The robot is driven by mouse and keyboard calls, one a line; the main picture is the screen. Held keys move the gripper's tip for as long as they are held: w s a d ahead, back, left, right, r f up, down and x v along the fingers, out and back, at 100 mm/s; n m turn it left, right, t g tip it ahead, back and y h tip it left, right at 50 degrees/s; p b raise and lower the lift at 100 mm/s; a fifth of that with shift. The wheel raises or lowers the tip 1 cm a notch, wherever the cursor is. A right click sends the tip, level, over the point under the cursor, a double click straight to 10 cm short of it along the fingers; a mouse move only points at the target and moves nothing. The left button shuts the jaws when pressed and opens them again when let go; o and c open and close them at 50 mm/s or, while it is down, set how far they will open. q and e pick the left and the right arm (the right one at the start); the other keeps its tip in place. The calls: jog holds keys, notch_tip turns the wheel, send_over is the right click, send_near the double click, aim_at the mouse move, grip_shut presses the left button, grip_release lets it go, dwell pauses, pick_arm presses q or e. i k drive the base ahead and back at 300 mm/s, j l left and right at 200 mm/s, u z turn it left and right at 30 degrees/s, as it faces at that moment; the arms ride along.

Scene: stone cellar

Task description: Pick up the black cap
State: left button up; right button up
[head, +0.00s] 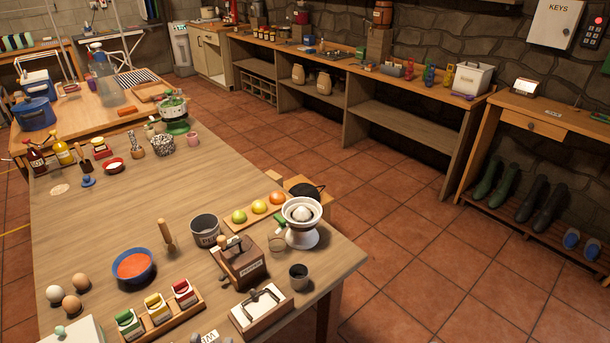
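A dark, rounded thing (309,190) that may be the black cap shows just past the far right edge of the wooden table (120,225). It sits on or in a brown box (291,184), behind the white citrus juicer (301,222), which hides part of it. It is too small to tell for certain what it is. Neither of my grippers shows in the head view.
The near table holds a wooden grinder (240,264), a grey pot (205,230), a red-filled blue bowl (133,266), eggs and fruit. A long workbench (345,66) lines the back wall. Boots (545,205) stand on a low rack at right. The tiled floor between is clear.

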aim_at(300, 189)
jog(key=i+l+u, duration=0.15)
jog(key=l, duration=0.2)
jog(key=i+l+u, duration=0.15)
jog(key=l, duration=0.25)
jog(key=i+l+u, duration=0.15)
jog(key=l, duration=0.2)
jog(key=i+l+z, duration=0.4)
jog(key=l+z, duration=0.25)
jog(key=l, duration=0.15)
jog(key=i+l+z, duration=0.3)
jog(key=i+l+u, duration=0.15)
jog(key=i, duration=0.25)
jog(key=i+l+u, duration=0.15)
jog(key=i, duration=0.3)
jog(key=i+u, duration=0.25)
jog(key=u, duration=0.15)
jog(key=i+u, duration=0.25)
jog(key=u, duration=0.15)
jog(key=i+u, duration=0.25)
jog(key=u, duration=0.15)
jog(key=i+l+u, duration=0.15)
jog(key=u, duration=0.25)
jog(key=i+l+u, duration=0.1)
jog(key=i+u, duration=0.2)
jog(key=i+l+u, duration=0.2)
jog(key=i+u, duration=0.15)
